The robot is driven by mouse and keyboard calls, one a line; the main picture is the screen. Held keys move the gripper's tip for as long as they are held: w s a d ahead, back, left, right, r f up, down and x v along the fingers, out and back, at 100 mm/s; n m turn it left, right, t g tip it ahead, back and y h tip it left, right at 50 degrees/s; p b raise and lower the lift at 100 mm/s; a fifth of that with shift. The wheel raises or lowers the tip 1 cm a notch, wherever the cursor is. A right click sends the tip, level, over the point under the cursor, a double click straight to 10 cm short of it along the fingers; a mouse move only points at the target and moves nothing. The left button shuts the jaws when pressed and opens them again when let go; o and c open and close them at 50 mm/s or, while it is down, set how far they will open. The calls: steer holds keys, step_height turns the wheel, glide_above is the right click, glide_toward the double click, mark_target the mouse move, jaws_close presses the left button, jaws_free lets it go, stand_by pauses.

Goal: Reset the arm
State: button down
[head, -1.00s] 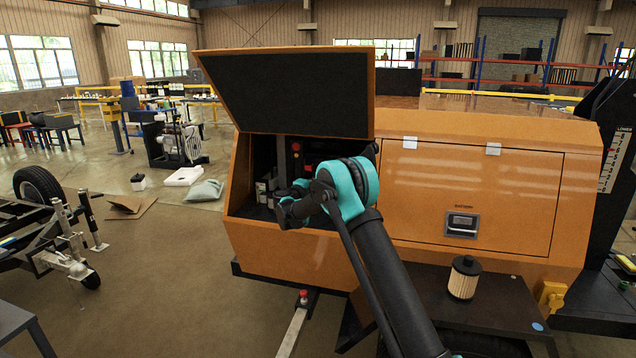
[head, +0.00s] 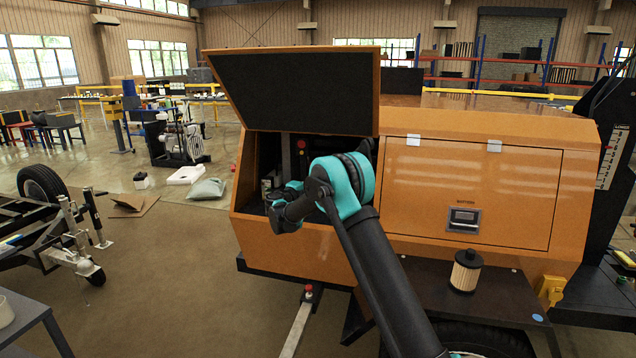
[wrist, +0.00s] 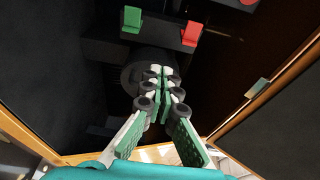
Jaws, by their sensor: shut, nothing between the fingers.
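My arm (head: 345,185), black with teal joints, bends in front of the orange light tower housing (head: 460,190). Its far end reaches into the open compartment at the housing's left end, under the raised lid (head: 300,90). In the wrist view my gripper (wrist: 161,75) is shut, with its green-padded fingers together and nothing between them. Ahead of the fingertips is a dark round part (wrist: 140,72), with a green tab (wrist: 131,18) and a red tab (wrist: 191,33) above it. I cannot tell whether the fingertips touch it. In the head view the fingers are mostly hidden.
The compartment's orange edges (wrist: 240,118) lie close beside my gripper. A filter cartridge (head: 465,270) stands on the dark shelf (head: 400,292) at the right. A trailer frame (head: 60,230) is at the left. The floor between is mostly clear.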

steer(key=s+a, duration=0.3)
steer(key=a, duration=0.2)
steer(key=s+d+r+n+t+y, duration=0.1)
steer(key=d+r+n+t+y, duration=0.4)
steer(key=r, duration=0.6)
steer(key=s+d+r+n+g+y, duration=0.35)
steer(key=s+n+y, duration=0.4)
steer(key=n, duration=0.25)
steer(key=s+d+f+n+g+h, duration=0.1)
steer(key=s+d+f+g, duration=0.3)
steer(key=s, duration=1.2)
steer(key=s+d+f+n+g+h, duration=0.2)
steer(key=s+d+f+n+g, duration=0.2)
steer(key=s+d+f, duration=0.9)
steer(key=s+d+f+n+g+h, duration=0.1)
steer(key=s+d+f+n+g, duration=0.2)
steer(key=s, duration=1.6)
steer(key=d+f+g, duration=0.2)
steer(key=d+f, duration=0.3)
steer(key=f, duration=0.3)
steer(key=shift+d+f+h, duration=0.3)
steer(key=shift+f+h, duration=0.05)
steer(key=c, duration=2.3)
jaws_free()
steer(key=shift+g, duration=0.25)
